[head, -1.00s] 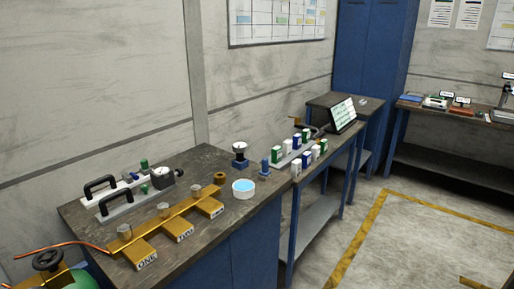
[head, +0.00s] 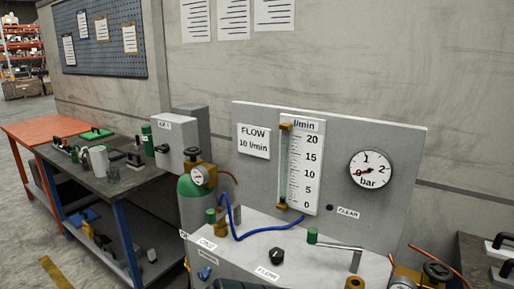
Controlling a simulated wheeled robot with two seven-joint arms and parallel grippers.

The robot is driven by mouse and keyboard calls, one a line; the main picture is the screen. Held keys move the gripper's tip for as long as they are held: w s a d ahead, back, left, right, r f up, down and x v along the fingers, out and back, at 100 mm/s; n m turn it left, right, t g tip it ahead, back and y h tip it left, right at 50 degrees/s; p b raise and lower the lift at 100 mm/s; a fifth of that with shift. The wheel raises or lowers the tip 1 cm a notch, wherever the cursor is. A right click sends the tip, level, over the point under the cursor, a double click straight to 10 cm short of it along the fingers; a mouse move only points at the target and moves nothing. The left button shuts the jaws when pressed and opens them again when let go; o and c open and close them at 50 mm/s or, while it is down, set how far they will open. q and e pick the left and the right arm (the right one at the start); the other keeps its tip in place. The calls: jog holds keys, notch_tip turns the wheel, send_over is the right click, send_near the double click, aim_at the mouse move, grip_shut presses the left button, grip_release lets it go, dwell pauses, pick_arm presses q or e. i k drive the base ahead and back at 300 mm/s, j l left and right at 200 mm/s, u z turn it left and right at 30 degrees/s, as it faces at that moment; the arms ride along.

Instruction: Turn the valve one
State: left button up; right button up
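The brass manifold with the tag ONE from the earlier head view is outside the current picture. A black handwheel (head: 437,271) on brass fittings shows at the lower right, with its lower part cut off by the frame edge. A grey bench unit stands in the middle, with a black knob (head: 277,256) beside a FLOW tag (head: 267,272). A small tag (head: 207,244), hard to read, sits at the unit's left beside a green-capped fitting (head: 211,215). Neither of my grippers can be made out.
A flow scale (head: 303,165) and a round bar gauge (head: 371,169) are on the upright panel (head: 345,125). A green cylinder (head: 193,205) stands left of the unit. A dark bench (head: 115,185) with tools is at the left. Another dark bench (head: 470,250) begins at the right edge.

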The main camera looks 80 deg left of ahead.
aim_at(192, 152)
jog(key=u, duration=3.15)
